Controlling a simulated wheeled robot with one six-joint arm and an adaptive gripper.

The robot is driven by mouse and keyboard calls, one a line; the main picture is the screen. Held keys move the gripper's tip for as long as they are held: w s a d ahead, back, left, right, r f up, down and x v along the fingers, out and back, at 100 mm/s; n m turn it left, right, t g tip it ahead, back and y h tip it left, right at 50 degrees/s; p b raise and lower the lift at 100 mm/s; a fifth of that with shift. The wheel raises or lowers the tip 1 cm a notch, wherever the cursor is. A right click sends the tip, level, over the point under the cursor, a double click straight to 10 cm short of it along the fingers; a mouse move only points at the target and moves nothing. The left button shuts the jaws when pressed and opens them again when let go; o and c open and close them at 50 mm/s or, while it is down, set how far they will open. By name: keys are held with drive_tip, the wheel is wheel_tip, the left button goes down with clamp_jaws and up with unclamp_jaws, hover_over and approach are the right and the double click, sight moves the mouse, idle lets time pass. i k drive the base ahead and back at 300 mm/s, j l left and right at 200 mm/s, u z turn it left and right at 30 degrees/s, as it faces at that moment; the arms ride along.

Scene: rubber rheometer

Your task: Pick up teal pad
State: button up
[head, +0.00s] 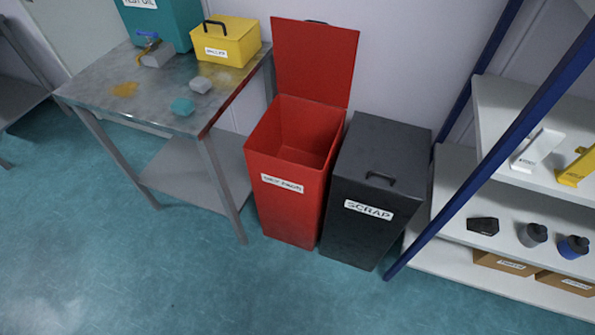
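The teal pad (182,107) is a small rounded teal piece lying on the metal table (85,90), near its front right edge. A similar grey-white pad (201,85) lies just behind it and to the right, apart from it. My gripper does not show in the head view.
A yellow box (226,42) and a teal container (163,20) with a tap stand at the table's back. To the right are an open red bin (283,200), a closed black SCRAP bin (371,230) and a blue-posted shelf (497,205). The floor in front is clear.

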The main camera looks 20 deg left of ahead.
sight(183, 107)
drive_tip(key=u, duration=1.25)
